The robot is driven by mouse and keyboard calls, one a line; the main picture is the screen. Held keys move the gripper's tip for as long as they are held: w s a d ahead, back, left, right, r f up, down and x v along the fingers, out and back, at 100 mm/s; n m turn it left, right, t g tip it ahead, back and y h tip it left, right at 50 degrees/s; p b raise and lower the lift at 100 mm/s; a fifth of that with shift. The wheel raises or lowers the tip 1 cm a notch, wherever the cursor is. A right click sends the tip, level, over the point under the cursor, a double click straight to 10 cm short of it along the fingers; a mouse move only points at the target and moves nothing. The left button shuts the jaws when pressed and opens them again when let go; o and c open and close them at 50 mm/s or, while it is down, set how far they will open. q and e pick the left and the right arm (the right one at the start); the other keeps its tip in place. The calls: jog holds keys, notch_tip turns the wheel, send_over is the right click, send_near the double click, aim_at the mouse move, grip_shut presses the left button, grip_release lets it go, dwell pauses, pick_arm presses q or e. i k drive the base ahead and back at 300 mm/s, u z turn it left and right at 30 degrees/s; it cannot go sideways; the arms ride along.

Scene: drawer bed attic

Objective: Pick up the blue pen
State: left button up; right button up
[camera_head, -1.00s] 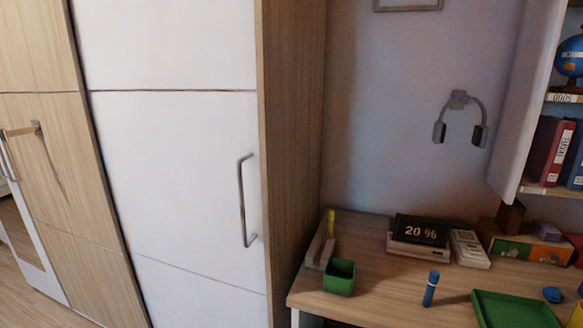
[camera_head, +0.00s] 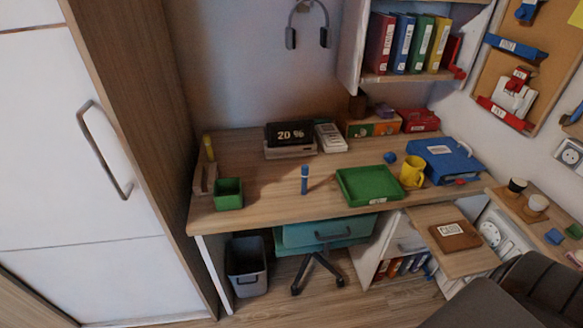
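Neither of my grippers shows in the head view.
A green cup (camera_head: 228,194) stands left of the pen and a green tray (camera_head: 370,187) right of it. A yellow mug (camera_head: 412,171) and blue binder (camera_head: 445,158) are further right. A clock (camera_head: 290,134) stands behind. A teal chair (camera_head: 327,233) is below the desk front; a wardrobe (camera_head: 120,110) borders the left.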

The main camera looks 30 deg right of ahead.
aim_at(304, 181)
jog(key=z, duration=0.05)
jog(key=k, duration=0.5)
jog(key=z, duration=1.8)
jog(key=i, duration=1.55)
jog(key=u, duration=1.35)
